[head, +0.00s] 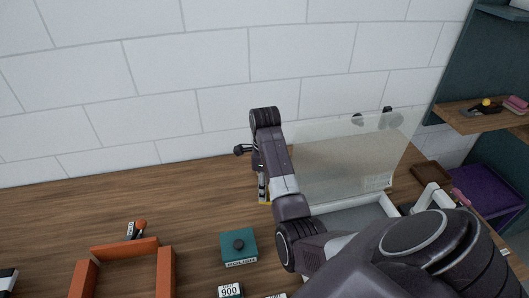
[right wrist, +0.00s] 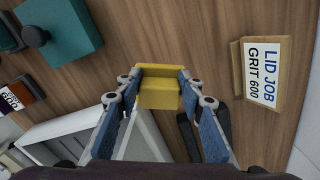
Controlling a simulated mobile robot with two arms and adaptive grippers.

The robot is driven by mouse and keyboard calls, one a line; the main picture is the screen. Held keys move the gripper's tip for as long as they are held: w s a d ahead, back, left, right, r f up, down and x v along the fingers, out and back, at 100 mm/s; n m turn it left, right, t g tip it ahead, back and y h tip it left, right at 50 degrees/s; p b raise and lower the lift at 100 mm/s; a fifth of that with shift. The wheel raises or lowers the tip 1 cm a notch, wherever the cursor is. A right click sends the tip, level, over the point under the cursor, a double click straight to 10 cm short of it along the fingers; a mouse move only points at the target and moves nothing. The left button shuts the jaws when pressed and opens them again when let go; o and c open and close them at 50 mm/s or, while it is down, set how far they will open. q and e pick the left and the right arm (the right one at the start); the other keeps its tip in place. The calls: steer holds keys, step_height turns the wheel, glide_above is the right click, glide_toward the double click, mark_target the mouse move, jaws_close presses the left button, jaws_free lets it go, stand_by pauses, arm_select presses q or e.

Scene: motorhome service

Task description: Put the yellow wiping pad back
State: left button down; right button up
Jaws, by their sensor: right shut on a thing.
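The yellow wiping pad (right wrist: 159,87) is a small stepped block between the fingertips of my right gripper (right wrist: 158,84) in the right wrist view. The gripper is shut on it, with a blue-padded finger on each side. In the head view my right gripper (head: 263,190) points down over the wooden worktop near the wall. Only a thin yellow edge of the pad shows there, at the fingertips. I cannot tell whether the pad touches the worktop. My left gripper is not in view.
A holder labelled "LID JOB GRIT 600" (right wrist: 262,72) lies near the pad. A teal block with a dark knob (head: 238,247) and an orange frame (head: 125,250) stand left. A white box with a raised clear lid (head: 345,160) stands right. The worktop's back left is clear.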

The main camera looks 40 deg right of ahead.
step_height(320, 180, down, 2)
steer(key=shift+f+p, duration=0.25)
steer(key=shift+p, duration=0.05)
steer(key=shift+f, duration=0.7)
step_height(320, 180, down, 4)
steer(key=shift+r+p, duration=0.15)
steer(key=shift+p, duration=0.35)
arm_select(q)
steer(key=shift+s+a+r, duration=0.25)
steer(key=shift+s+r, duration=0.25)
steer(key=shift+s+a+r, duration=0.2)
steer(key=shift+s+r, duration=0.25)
arm_select(e)
steer(key=shift+w, duration=0.1)
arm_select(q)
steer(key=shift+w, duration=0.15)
arm_select(e)
steer(key=o, duration=1)
